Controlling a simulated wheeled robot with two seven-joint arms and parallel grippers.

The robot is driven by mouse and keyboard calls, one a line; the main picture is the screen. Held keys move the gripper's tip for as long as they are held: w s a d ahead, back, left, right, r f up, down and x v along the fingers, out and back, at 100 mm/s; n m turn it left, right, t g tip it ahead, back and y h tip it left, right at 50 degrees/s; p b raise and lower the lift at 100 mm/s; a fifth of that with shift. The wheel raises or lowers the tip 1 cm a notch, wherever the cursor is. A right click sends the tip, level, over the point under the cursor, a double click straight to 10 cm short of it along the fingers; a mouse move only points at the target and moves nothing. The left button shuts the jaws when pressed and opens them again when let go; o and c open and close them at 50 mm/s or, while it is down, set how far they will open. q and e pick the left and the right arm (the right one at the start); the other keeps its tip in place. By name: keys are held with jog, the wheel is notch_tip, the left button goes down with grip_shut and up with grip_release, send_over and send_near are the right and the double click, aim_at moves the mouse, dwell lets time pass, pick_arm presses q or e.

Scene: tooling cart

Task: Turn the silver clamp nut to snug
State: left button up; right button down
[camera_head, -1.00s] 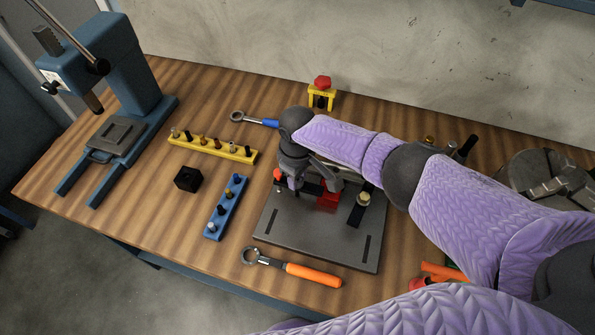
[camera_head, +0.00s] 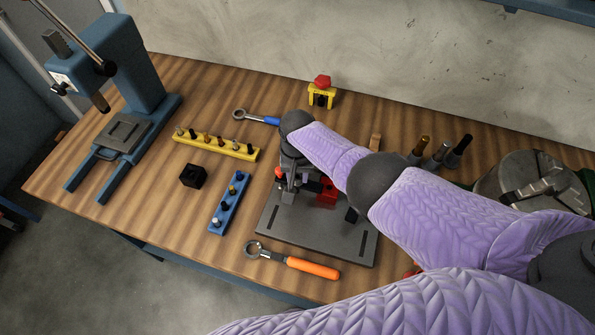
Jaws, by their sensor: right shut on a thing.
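My right gripper (camera_head: 287,188) points down at the left side of a dark grey fixture plate (camera_head: 310,236). It is shut at the left clamp of the fixture. The silver clamp nut is mostly hidden by the fingers, and I cannot make out its outline or how far it is turned. A red block (camera_head: 327,194) sits on the plate just right of the gripper. A small orange-red knob (camera_head: 279,172) shows just left of it. My forearm covers the back and right part of the fixture. My left gripper is not in view.
An orange-handled ring wrench (camera_head: 312,268) lies in front of the plate, a blue-handled one (camera_head: 262,119) behind. Left are a blue peg rack (camera_head: 228,205), a yellow rack (camera_head: 215,147), a black block (camera_head: 193,176) and a blue press (camera_head: 135,75). A chuck (camera_head: 530,183) stands right.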

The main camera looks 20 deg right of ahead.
jog(key=m, duration=0.5)
jog(key=shift+m, duration=0.3)
jog(key=shift+w+m+p, duration=0.1)
jog(key=shift+m+p, duration=0.25)
jog(key=shift+m, duration=1.75)
jog(key=shift+c, duration=2.1)
grip_release()
notch_tip(320, 180, up, 10)
jog(key=p, duration=0.8)
jog(key=shift+p, duration=0.3)
